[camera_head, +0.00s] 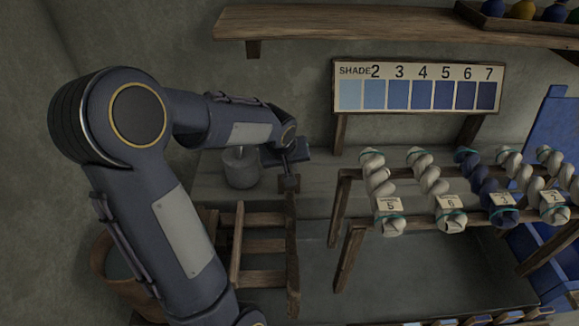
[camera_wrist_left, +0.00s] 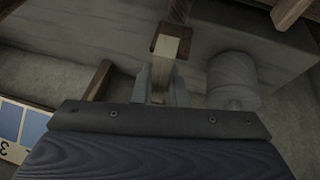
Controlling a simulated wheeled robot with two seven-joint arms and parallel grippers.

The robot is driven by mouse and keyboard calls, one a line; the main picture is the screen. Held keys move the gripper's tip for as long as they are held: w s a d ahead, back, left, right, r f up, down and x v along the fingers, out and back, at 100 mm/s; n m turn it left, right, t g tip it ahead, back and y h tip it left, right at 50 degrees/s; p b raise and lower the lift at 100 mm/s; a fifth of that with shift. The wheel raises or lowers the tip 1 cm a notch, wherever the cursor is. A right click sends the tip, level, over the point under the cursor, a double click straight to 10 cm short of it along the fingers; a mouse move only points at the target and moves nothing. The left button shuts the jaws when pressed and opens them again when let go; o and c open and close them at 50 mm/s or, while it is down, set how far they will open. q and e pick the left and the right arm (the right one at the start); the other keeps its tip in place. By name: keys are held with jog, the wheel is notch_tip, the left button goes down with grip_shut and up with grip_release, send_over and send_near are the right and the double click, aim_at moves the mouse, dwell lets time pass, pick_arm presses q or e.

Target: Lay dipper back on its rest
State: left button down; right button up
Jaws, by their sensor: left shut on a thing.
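My right gripper is out of view.
The grey pot (camera_head: 242,170) stands close left of the gripper. A wooden ladder-like frame (camera_head: 262,247) is below. A rack with several numbered yarn skeins (camera_head: 428,172) stands to the right, under a shade board (camera_head: 418,88). A wooden shelf (camera_head: 400,24) runs above.

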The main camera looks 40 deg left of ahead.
pick_arm(q)
jog(key=w+a+f, duration=0.2)
jog(key=w+a+f+p, duration=0.1)
jog(key=w+a+f, duration=0.1)
jog(key=w, duration=0.1)
jog(key=w+a+f, duration=0.3)
jog(key=shift+w+f+p, duration=0.1)
jog(key=shift+w+p, duration=0.1)
jog(key=shift+p, duration=0.1)
jog(key=shift+w+a+f+b, duration=0.15)
jog(key=shift+f+b, duration=0.65)
jog(key=shift+f, duration=0.15)
jog(key=shift+f+b, duration=0.4)
jog(key=c, duration=1.4)
grip_release()
jog(key=shift+o, duration=0.2)
